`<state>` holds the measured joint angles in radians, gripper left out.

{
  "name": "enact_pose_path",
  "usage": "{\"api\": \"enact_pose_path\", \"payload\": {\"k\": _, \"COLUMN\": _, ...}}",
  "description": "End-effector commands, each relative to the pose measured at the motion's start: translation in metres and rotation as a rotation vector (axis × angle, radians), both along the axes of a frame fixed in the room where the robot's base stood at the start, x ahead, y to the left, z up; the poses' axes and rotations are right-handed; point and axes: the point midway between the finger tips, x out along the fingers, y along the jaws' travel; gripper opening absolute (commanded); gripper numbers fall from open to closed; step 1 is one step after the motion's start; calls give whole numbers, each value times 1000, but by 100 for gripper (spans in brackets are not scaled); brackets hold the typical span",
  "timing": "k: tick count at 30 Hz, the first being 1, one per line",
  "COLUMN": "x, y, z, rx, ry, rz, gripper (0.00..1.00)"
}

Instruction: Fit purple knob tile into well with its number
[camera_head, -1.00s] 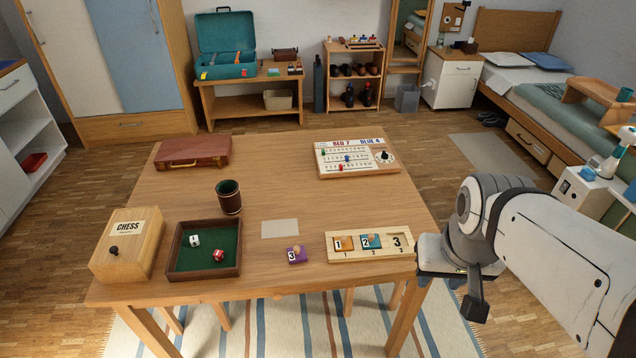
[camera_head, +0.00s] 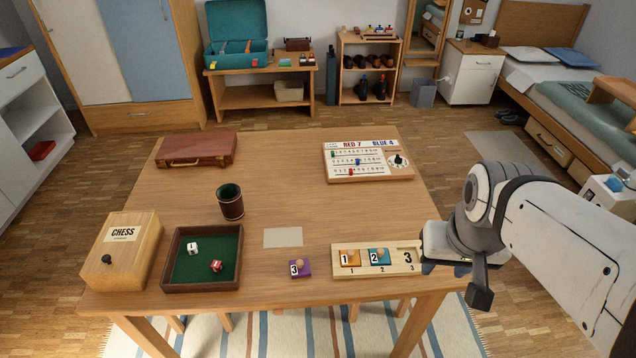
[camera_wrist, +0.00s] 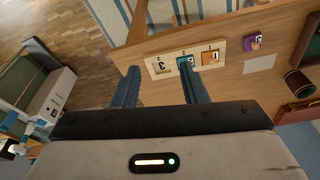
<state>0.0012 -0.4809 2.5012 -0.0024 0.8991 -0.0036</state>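The purple knob tile (camera_head: 301,268), marked 3 with a wooden knob, lies on the table left of the tile board. It also shows in the wrist view (camera_wrist: 252,43). The wooden board (camera_head: 376,272) holds the orange tile 1 (camera_head: 349,258) and the blue tile 2 (camera_head: 379,257) in its left and middle wells. The right well, number 3 (camera_head: 408,258), is empty. My gripper (camera_wrist: 157,72) is open and empty, its two fingers apart in the wrist view. In the head view my wrist is at the board's right end, above the table edge.
A green-lined dice tray (camera_head: 202,258) and a chess box (camera_head: 121,250) stand at left. A dice cup (camera_head: 230,202), a pale card (camera_head: 283,238), a brown case (camera_head: 197,150) and a scoreboard (camera_head: 366,160) are farther back. The table's middle is clear.

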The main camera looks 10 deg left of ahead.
Motion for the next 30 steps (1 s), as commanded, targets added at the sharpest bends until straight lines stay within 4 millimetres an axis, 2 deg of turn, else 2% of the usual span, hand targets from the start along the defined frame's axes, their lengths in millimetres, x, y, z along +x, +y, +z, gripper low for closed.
{"api": "enact_pose_path", "payload": {"k": 5, "x": 16, "y": 12, "z": -8, "rx": 0, "ry": 12, "rz": 49, "gripper": 43}}
{"api": "enact_pose_path", "payload": {"k": 8, "x": 40, "y": 37, "z": -20, "rx": -1, "ry": 27, "rz": 118, "gripper": 43}}
{"api": "enact_pose_path", "payload": {"k": 13, "x": 89, "y": 102, "z": -57, "rx": -8, "ry": 57, "rz": 294, "gripper": 43}}
{"api": "enact_pose_path", "payload": {"k": 18, "x": 120, "y": 177, "z": -104, "rx": -18, "ry": 80, "rz": 460, "gripper": 43}}
{"api": "enact_pose_path", "payload": {"k": 21, "x": 127, "y": 214, "z": -129, "rx": -23, "ry": 90, "rz": 533, "gripper": 43}}
{"api": "enact_pose_path", "payload": {"k": 24, "x": 129, "y": 240, "z": -148, "rx": -27, "ry": 96, "rz": 583, "gripper": 43}}
{"api": "enact_pose_path", "payload": {"k": 27, "x": 130, "y": 255, "z": -158, "rx": -30, "ry": 99, "rz": 611, "gripper": 43}}
{"api": "enact_pose_path", "payload": {"k": 30, "x": 130, "y": 261, "z": -168, "rx": -30, "ry": 101, "rz": 623, "gripper": 43}}
